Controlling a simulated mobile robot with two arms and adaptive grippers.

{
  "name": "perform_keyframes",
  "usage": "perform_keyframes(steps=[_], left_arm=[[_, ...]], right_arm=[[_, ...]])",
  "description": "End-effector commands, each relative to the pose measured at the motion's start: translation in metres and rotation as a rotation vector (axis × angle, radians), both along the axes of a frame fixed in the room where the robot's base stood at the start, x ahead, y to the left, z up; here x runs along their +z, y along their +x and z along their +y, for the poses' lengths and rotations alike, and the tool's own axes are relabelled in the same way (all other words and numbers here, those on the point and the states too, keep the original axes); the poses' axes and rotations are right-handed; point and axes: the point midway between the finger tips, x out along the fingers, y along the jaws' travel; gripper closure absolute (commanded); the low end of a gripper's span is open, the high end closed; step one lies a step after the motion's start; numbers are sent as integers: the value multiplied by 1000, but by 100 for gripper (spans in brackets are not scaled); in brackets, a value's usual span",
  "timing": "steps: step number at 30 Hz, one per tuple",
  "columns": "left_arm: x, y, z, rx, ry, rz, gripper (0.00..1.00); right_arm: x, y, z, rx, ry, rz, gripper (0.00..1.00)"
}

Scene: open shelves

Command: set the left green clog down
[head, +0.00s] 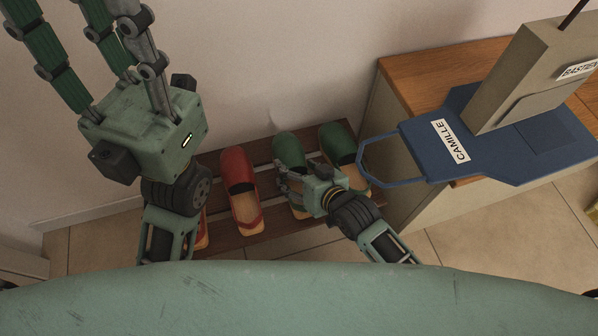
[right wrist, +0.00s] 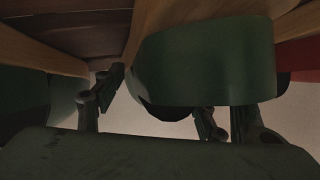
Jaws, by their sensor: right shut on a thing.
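The left green clog (head: 289,146) is at the shoe rack, with its green toe toward the wall. In the right wrist view this clog (right wrist: 205,60) sits between the fingers. I cannot tell whether its sole touches the slats. The other green clog (head: 338,145) stands close by on the right, and shows in part at the left of the right wrist view (right wrist: 24,105). My left gripper (head: 88,28) is raised, empty, its fingers spread and their tips partly out of frame.
The wooden rack (head: 272,228) also holds a red clog (head: 237,168) and a second red one (head: 202,234), mostly hidden by my left arm. The apron's strap overhangs near the right clog.

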Motion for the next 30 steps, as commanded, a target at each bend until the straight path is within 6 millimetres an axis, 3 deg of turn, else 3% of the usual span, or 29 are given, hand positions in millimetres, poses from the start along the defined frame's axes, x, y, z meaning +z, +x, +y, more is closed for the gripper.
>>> perform_keyframes(steps=[12,13,19,30], left_arm=[[2,0,0,0,1,-7,60],[2,0,0,0,1,-7,60],[2,0,0,0,1,-7,60],[2,0,0,0,0,-6,60]], right_arm=[[-2,0,1,0,2,-3,95],[-3,0,0,1,1,-1,33],[-3,0,0,1,1,-1,16],[0,0,0,0,1,-2,15]])
